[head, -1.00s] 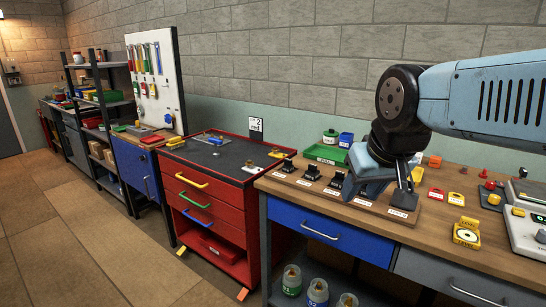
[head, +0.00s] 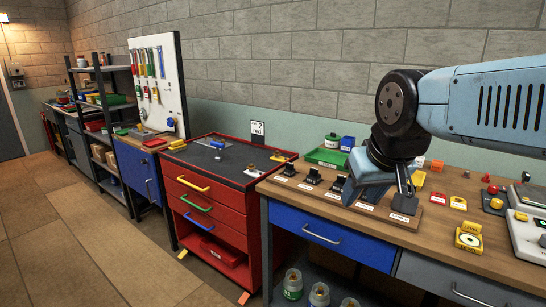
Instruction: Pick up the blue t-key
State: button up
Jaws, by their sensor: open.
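I cannot clearly make out a t-key at this size. A small blue item (head: 217,143) lies on the dark top of the red tool cart (head: 210,205), left of centre; its shape is too small to tell. Blue-handled tools (head: 161,60) also hang on the white pegboard. My gripper (head: 383,197) is at the right, pointing down over the wooden bench, with its fingers apart and nothing visible between them. It is well to the right of the red cart and hides part of the bench behind it.
The wooden bench (head: 440,225) holds black clips on a board, a green tray (head: 327,157), a blue box (head: 347,143), yellow and red parts and a scale (head: 530,235). Shelves (head: 100,110) stand far left. The floor (head: 90,240) at left is clear.

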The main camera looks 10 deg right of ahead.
aim_at(218, 145)
jog(key=u, duration=0.75)
jog(key=k, duration=0.85)
jog(key=u, duration=0.8)
jog(key=k, duration=0.45)
jog(key=u, duration=0.45)
jog(key=i, duration=2)
jog(key=z, duration=0.4)
jog(key=i, duration=1.05)
jog(key=z, duration=0.6)
jog(key=i, duration=1)
jog(key=z, duration=0.75)
